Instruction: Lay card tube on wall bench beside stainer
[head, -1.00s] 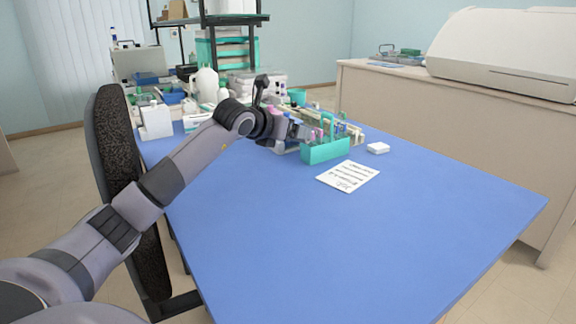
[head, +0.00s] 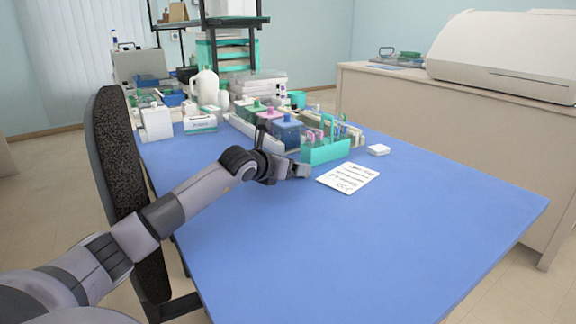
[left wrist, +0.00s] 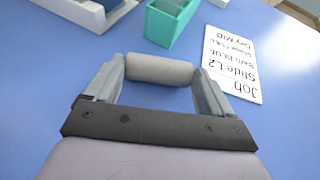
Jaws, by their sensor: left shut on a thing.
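The card tube (left wrist: 160,70) is a short grey-beige cylinder, lying crosswise in the left wrist view. My left gripper (left wrist: 157,80) is shut on it, one finger at each end. In the head view my left gripper (head: 300,171) is low over the blue table, just in front of the teal rack; the tube is hard to make out there. The stainer, seemingly the big off-white machine (head: 505,52), sits on the beige wall bench (head: 420,100) at the right. My right gripper is in neither view.
The teal rack (head: 326,150) and a written card (head: 348,178) are close to my gripper. Staining jars (head: 285,130) and bottles crowd the table's back. A tray (head: 396,60) stands on the bench. The table's front is clear.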

